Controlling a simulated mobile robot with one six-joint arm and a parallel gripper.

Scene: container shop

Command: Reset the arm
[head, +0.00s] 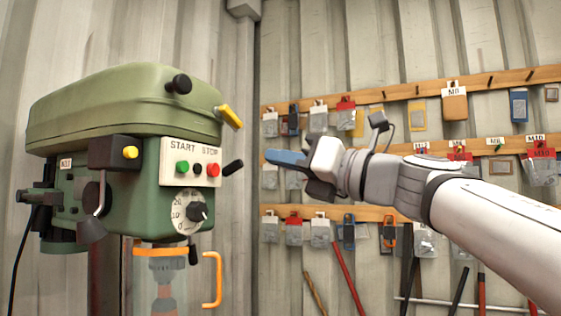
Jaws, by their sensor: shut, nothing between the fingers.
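My gripper (285,158) is in the middle of the head view, at the end of my white arm, which reaches in from the lower right. Its blue fingers point left toward the green drill press and are shut with nothing between them. The fingertips are apart from the drill press in the picture; the exact distance cannot be told. A small camera-like part on a stalk stands up from my wrist.
A green drill press (120,100) with START and STOP buttons (197,168), a dial and an orange-handled clear guard (211,280) stands at left. Behind my arm, wooden rails (400,92) on the corrugated wall hold several bags and labels. Rods (348,275) lean below.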

